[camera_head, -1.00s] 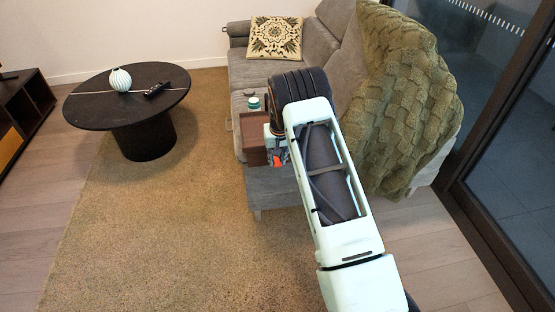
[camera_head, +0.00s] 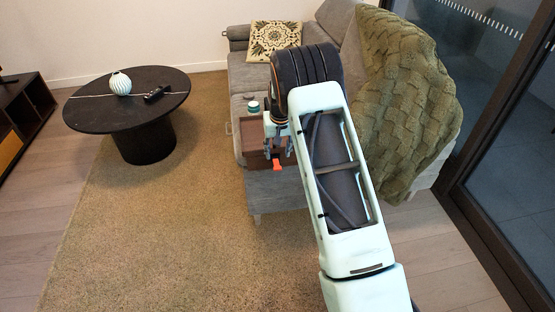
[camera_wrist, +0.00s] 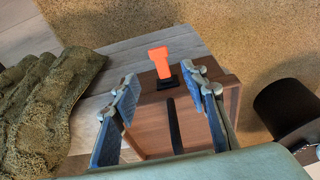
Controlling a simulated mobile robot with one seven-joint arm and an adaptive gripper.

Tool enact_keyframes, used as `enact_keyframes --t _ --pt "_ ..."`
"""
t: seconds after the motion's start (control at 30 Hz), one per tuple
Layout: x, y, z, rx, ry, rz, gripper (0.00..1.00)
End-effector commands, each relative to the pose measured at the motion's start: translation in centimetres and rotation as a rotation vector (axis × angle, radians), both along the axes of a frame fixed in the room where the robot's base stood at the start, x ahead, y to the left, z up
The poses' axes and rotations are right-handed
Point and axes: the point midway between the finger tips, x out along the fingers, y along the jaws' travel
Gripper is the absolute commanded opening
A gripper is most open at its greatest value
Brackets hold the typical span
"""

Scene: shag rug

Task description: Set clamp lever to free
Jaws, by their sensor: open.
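The clamp lever is an orange-red handle (camera_wrist: 160,62) on a small black base (camera_wrist: 167,83), at the edge of a brown wooden tray or box (camera_wrist: 222,138). In the wrist view it stands between and beyond my fingertips. In the head view the orange lever (camera_head: 277,165) shows just below my gripper (camera_head: 278,152), at the near edge of the brown tray (camera_head: 255,160). My gripper (camera_wrist: 168,88) is open, its two fingers spread over the tray with nothing between them. A dark strip (camera_wrist: 175,127) lies along the tray. I cannot tell whether a finger touches the lever.
The tray rests on the grey sofa (camera_head: 270,190). A small green-and-white jar (camera_head: 253,106) stands behind it. A green knitted blanket (camera_head: 405,110) covers the sofa's right side. A round black table (camera_head: 95,108) stands left, with clear rug (camera_head: 170,220) in front.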

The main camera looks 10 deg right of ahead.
Motion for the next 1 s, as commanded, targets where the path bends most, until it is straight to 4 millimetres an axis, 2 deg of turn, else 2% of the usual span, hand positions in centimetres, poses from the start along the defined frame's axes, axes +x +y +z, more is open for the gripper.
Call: enact_keyframes --t 0.13,0.3,0.87,0.97,1.0 --pt "-0.5 0.0 2.6 0.001 -0.002 0.000 0.41" --pt "-0.9 0.0 4.2 0.000 0.001 0.001 0.41" --pt "-0.9 0.1 4.9 0.000 -0.003 -0.003 0.41" --pt "-0.6 0.5 7.5 -0.001 -0.031 -0.026 0.41" --pt "-0.4 0.6 9.2 0.000 -0.050 -0.046 0.41"
